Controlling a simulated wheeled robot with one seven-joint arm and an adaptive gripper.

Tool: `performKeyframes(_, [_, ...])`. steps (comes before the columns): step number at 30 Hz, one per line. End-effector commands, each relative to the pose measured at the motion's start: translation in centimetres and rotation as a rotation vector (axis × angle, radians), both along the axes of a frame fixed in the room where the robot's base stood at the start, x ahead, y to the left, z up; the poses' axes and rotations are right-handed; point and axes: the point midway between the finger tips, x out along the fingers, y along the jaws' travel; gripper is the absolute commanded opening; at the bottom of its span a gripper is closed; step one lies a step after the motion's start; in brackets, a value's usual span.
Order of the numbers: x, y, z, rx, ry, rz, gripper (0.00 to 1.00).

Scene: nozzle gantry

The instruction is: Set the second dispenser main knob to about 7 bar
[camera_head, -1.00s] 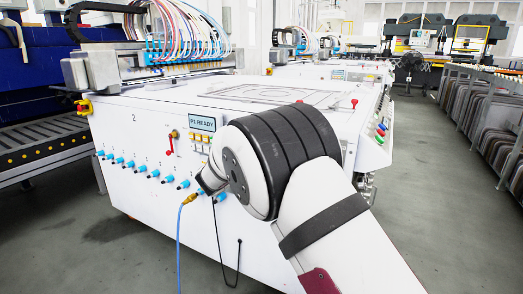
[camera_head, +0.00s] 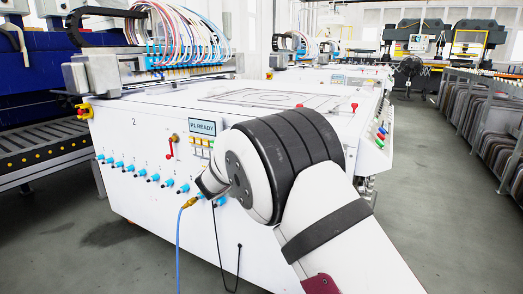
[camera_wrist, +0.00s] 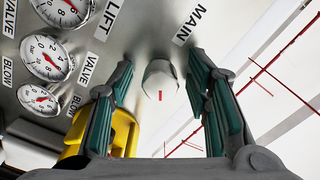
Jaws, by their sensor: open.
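In the wrist view a pale grey round knob (camera_wrist: 160,80) with a short red mark on its face stands on a metal panel (camera_wrist: 150,25) near the label MAIN (camera_wrist: 190,24). My gripper (camera_wrist: 163,70) is open. Its teal-padded fingers stand on either side of the knob, with a visible gap on each side. I cannot tell whether the knob is gripped at depth, but neither pad appears to touch it. In the head view my arm hides the gripper and the knob. No pressure reading for MAIN can be made out.
Several gauges, including a BLOW gauge (camera_wrist: 38,97), sit left of the knob. A yellow part (camera_wrist: 118,135) is partly behind my left finger. The white machine (camera_head: 140,105) has a P1 READY display (camera_head: 202,127) and a row of blue fittings. A blue hose (camera_head: 179,240) hangs in front.

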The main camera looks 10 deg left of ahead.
Motion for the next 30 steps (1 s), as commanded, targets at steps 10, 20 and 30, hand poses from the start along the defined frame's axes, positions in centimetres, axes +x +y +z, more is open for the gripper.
performKeyframes(10, [-3.2,1.2,0.0,-0.001,0.001,0.003,0.44])
performKeyframes(20, [-9.2,3.4,0.0,-0.001,0.001,0.002,0.44])
performKeyframes(30, [-11.3,4.1,0.0,0.001,0.0,0.0,0.44])
